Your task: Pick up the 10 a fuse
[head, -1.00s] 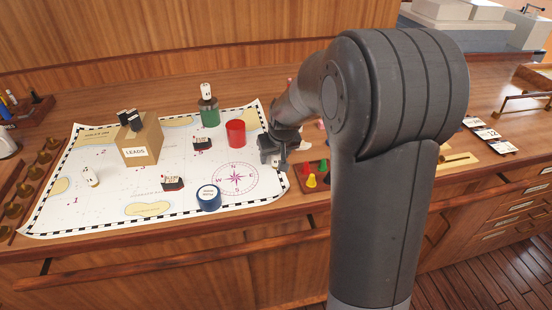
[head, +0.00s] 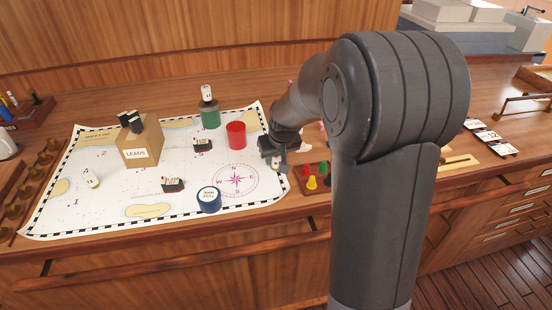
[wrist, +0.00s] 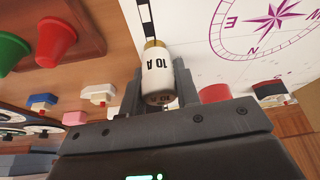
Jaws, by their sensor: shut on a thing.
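The 10 A fuse (wrist: 157,72) is a white cylinder with a brass end and "10 A" in black print. In the wrist view it sits between the two fingers of my gripper (wrist: 158,88), which is shut on it. In the head view my gripper (head: 276,160) is at the right edge of the chart, near the compass rose. The fuse (head: 275,164) shows only as a small pale bit there. I cannot tell how high it is above the chart.
The chart (head: 110,190) carries a LEADS box (head: 140,145), a red cup (head: 236,135), a green container (head: 210,117), a blue round tin (head: 209,199) and small ship models (head: 172,185). A tray with coloured pegs (head: 316,176) is just right of my gripper. Front chart areas are clear.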

